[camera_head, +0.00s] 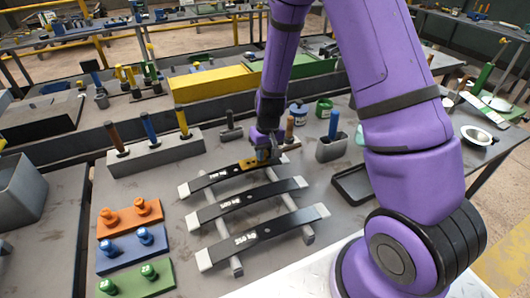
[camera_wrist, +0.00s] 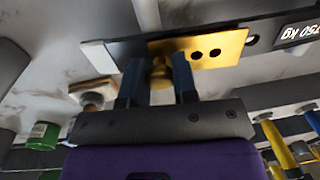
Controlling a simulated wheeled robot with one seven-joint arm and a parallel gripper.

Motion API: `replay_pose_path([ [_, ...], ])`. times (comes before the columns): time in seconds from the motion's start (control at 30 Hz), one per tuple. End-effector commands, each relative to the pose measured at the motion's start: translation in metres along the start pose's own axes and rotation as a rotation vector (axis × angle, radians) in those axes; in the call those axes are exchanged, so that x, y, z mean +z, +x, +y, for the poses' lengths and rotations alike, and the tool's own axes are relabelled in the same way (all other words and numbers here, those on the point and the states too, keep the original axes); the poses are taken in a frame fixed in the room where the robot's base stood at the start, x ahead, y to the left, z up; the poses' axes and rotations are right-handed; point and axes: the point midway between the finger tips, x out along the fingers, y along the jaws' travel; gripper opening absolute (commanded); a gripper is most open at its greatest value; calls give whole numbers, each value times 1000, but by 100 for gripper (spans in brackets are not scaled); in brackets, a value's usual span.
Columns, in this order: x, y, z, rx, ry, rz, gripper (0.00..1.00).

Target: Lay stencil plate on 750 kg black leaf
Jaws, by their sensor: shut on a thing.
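The brass-yellow stencil plate (camera_wrist: 215,48) has dark round holes and a knob (camera_wrist: 160,74). My gripper (camera_wrist: 158,80) is shut on the knob. The plate also shows in the head view (camera_head: 248,164), partly hidden by my gripper (camera_head: 265,155). It overlaps the 750 kg black leaf (camera_head: 208,180), the rearmost of three leaves, to the right of its white label. In the wrist view the plate lies along the leaf (camera_wrist: 128,48), slightly skewed; I cannot tell whether it touches. The leaf has pale ends and rests across two grey rails.
The middle leaf (camera_head: 262,200) and the front leaf (camera_head: 280,227) lie nearer on the same rails. Orange, blue and green blocks (camera_head: 133,275) with knobs stand left. A grey block with upright handles (camera_head: 160,155) is behind left. A grey holder (camera_head: 331,149) and dark tray (camera_head: 350,186) stand right.

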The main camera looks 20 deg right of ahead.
Motion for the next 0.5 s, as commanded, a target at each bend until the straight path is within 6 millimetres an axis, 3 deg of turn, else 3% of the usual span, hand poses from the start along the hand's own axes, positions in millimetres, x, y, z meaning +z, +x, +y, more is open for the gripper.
replay_pose_path([
  [0.5,0,4,0,0,0,-1,10],
])
